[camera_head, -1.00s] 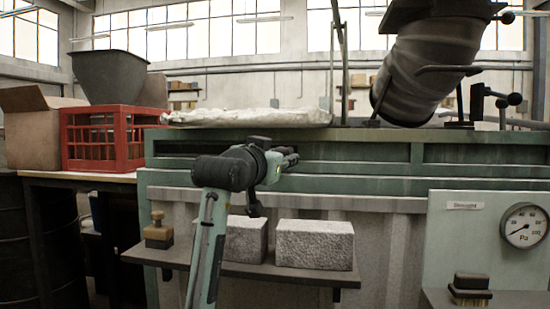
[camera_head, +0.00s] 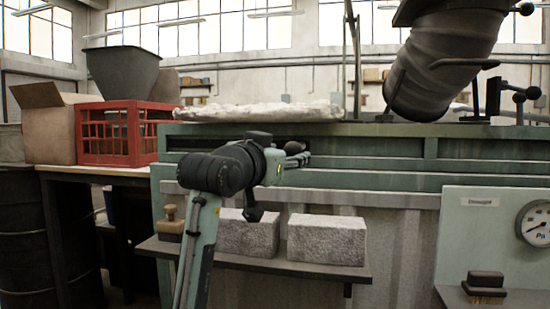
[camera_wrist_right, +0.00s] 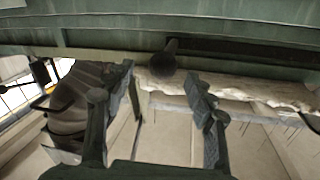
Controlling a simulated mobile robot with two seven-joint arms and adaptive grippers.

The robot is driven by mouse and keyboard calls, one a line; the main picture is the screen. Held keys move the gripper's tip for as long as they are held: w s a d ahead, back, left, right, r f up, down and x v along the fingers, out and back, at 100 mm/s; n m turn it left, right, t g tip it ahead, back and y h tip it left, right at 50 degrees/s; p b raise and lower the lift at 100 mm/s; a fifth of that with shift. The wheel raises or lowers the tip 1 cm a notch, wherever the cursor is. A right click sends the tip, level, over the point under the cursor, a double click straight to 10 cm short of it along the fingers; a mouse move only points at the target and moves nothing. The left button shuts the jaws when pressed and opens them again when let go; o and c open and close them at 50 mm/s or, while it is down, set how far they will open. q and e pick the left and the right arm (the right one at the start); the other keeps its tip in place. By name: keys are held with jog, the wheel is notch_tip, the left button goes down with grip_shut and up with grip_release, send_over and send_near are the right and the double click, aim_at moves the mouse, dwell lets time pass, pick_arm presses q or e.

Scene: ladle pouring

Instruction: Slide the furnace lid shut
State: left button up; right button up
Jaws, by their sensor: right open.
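The green furnace (camera_head: 375,182) fills the middle of the head view. A pale, rough slab (camera_head: 258,112) lies flat on its top at the left; it looks like the lid, but I cannot be sure. It also shows in the wrist view (camera_wrist_right: 275,92). My right gripper (camera_head: 303,153) is in front of the furnace's upper front, below the slab. In the wrist view my right gripper (camera_wrist_right: 161,75) is open, its fingers apart. A dark rounded knob (camera_wrist_right: 165,60) shows between and just beyond the fingertips; contact is not visible. My left gripper is out of view.
A front shelf (camera_head: 300,268) below my arm holds two grey blocks (camera_head: 326,239) and a brush (camera_head: 170,222). A red crate (camera_head: 105,135) stands left. A large dark duct (camera_head: 440,68) hangs above the right. A gauge panel (camera_head: 480,235) is at lower right.

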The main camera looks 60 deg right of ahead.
jog(key=s+a, duration=0.1)
jog(key=a, duration=0.5)
jog(key=shift+s+a, duration=0.2)
